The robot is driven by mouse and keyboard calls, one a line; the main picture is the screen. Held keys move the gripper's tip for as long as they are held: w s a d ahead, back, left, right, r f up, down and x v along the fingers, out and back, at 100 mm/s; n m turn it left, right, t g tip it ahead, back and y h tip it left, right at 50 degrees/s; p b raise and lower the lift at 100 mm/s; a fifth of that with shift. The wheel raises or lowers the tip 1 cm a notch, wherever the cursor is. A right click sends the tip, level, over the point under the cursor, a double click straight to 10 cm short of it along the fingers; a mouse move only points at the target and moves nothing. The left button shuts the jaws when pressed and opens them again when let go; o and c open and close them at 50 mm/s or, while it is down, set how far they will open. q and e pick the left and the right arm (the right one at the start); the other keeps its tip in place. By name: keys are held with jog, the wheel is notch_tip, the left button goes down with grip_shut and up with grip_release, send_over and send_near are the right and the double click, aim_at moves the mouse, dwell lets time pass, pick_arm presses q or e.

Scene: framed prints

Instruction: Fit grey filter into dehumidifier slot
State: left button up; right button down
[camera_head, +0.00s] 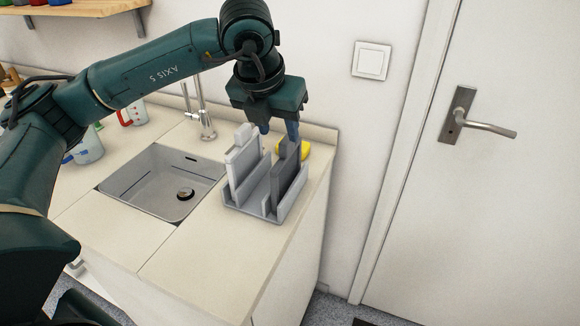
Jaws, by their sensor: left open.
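A dark grey filter (286,176) stands upright in the right part of a light grey holder (252,209) on the counter. A paler, whitish-grey filter (244,162) stands in the left part of the same holder. My left gripper (279,130) is open and points down just above and behind the two filters. One finger is near the top of the dark grey filter; I cannot tell whether it touches. No dehumidifier shows in this view. My right gripper is not in view.
A sink (162,181) with a tap (204,112) lies left of the holder. A yellow object (307,151) is behind the dark filter. Cups stand at the back left. The wall and a door (500,200) are to the right. The front counter is clear.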

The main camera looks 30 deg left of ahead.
aim_at(287, 154)
pick_arm(q)
jog(key=p+x, duration=0.1)
jog(key=x, duration=0.8)
jog(key=shift+w+f, duration=0.15)
jog(key=shift+f, duration=0.15)
grip_shut()
